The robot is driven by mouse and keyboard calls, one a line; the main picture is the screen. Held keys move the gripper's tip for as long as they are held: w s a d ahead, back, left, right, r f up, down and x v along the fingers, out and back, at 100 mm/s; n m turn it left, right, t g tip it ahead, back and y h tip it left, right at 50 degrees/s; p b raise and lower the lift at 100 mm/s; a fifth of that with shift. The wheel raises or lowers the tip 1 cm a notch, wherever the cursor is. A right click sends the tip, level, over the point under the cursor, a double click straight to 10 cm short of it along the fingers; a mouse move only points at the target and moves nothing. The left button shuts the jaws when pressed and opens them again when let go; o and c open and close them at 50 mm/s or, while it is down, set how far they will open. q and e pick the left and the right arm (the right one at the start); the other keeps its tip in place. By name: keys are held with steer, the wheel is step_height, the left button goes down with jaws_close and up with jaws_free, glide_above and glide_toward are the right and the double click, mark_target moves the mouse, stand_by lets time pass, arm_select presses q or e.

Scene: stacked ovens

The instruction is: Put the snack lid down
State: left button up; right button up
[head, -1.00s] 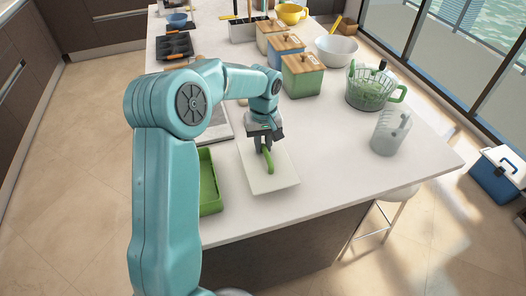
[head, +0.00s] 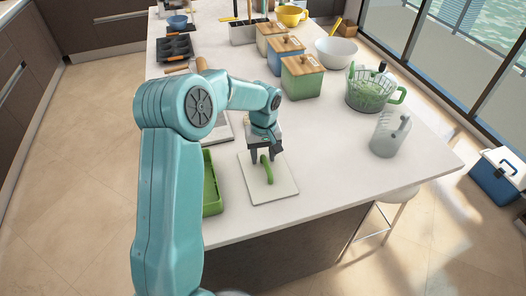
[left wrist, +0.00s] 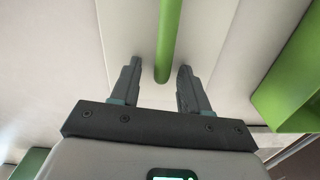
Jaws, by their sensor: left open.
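The snack lid (head: 281,184) is a pale, flat rectangle with a curved green handle (head: 267,172) on top. It lies flat on the white counter, just right of the green box (head: 211,186). My left gripper (head: 267,156) is open at the far end of the handle. In the left wrist view the left gripper (left wrist: 160,66) has one finger on each side of the handle (left wrist: 166,35), with a gap on both sides. The green box (left wrist: 292,85) also shows at the right there. My right gripper is not in view.
A grey-white jug (head: 389,135) and a green basket (head: 371,88) stand to the right. Lidded canisters (head: 302,78) and a white bowl (head: 336,51) stand behind. The counter right of the lid is clear, and its front edge is close to the lid.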

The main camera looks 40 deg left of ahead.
arm_select(q)
step_height(320, 180, up, 12)
steer(key=shift+r+b, duration=0.15)
steer(key=shift+b, duration=0.15)
stand_by(0.5)
